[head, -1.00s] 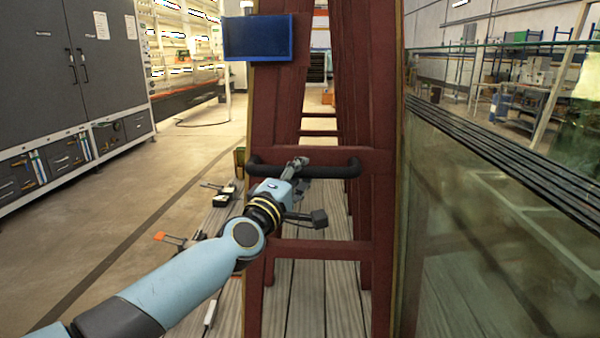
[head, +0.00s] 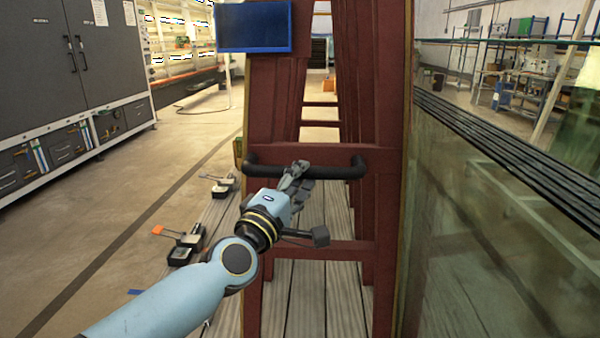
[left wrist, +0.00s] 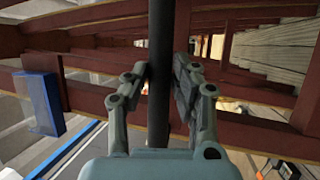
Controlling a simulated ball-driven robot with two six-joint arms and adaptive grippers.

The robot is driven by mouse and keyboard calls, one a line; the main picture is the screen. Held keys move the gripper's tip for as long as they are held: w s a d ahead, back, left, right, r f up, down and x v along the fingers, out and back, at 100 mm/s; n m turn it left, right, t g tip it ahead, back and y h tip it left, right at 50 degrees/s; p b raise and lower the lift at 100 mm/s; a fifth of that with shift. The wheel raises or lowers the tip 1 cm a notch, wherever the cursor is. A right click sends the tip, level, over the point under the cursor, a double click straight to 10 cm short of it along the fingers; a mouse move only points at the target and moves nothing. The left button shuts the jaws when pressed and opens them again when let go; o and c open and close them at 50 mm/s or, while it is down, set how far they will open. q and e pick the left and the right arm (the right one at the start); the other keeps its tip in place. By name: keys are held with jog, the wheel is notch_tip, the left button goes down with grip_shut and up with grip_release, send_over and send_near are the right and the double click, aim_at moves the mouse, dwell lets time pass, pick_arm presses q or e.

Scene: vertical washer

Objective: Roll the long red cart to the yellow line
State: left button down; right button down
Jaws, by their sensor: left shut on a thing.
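The long red cart (head: 387,230) stands straight ahead in the head view, a tall dark-red frame with uprights, crossbars and a grey plank deck. A black handle bar (head: 345,172) runs across its near end. My left gripper (head: 298,170) is shut on this handle near its middle. In the left wrist view, the handle (left wrist: 160,25) passes between the two fingers of the gripper (left wrist: 161,75), with red beams behind it. I cannot make out the yellow line in either view. My right gripper is not in view.
A blue panel (head: 254,27) hangs at the cart's upper left. Glass panes (head: 500,220) line its right side. Clamps (head: 184,245) lie at the deck's left. A grey cabinet (head: 60,60) stands at the far left, with open floor (head: 120,210) between.

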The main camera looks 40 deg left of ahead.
pick_arm(q)
jog(key=shift+s+d, duration=0.35)
jog(key=shift+s, duration=0.2)
jog(key=shift+s+d, duration=0.3)
jog(key=shift+s, duration=0.25)
jog(key=shift+s+d+r, duration=0.2)
jog(key=shift+s+r, duration=0.1)
jog(key=shift+r, duration=0.1)
jog(key=c, duration=1.5)
grip_release()
jog(key=o, duration=0.4)
jog(key=shift+w+a+f, duration=0.2)
jog(key=shift+w+a, duration=0.1)
jog(key=shift+w, duration=0.15)
jog(key=shift+s+d, duration=0.1)
jog(key=shift+s, duration=0.05)
jog(key=v, duration=1.2)
